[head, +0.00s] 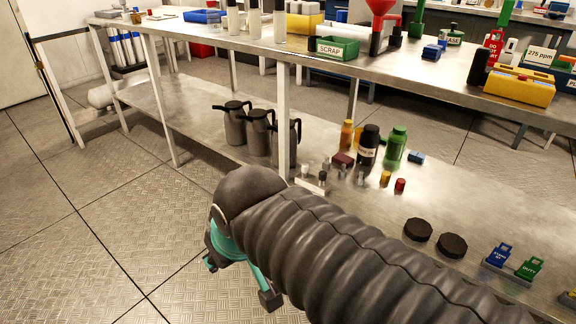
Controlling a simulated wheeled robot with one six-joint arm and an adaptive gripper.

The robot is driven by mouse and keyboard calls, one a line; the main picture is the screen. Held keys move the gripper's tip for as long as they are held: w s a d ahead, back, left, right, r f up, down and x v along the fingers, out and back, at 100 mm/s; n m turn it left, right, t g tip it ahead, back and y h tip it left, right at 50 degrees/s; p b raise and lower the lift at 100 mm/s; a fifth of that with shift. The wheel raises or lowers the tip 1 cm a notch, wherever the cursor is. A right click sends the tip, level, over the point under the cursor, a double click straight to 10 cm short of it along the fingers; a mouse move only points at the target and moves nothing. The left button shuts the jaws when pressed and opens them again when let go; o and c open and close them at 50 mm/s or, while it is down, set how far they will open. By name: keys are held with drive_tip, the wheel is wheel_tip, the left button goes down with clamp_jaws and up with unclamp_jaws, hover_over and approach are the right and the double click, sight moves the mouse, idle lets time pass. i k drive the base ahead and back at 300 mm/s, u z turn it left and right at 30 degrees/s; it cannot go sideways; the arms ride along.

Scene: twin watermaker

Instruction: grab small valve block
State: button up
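I cannot pick out the small valve block for certain. A small blue block (416,157) and a dark red block (342,160) lie on the lower shelf, among small metal fittings (360,178). Another small blue block (432,52) sits on the bench top. My gripper (240,280), with teal fingers, hangs in front of the lower shelf, left of these blocks and apart from them. Its fingertips show spread apart, with nothing seen between them. My dark ribbed arm hides part of the shelf and the gripper's upper side.
Several dark jugs (258,132) stand on the lower shelf (190,112) behind my gripper. Bottles, including a green one (394,147), stand to their right. Black discs (452,245) lie farther right. A bench leg (283,118) rises near the jugs. The floor at left is clear.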

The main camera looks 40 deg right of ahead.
sight(311, 182)
drive_tip(key=i, duration=1.05)
drive_tip(key=z, duration=2.5)
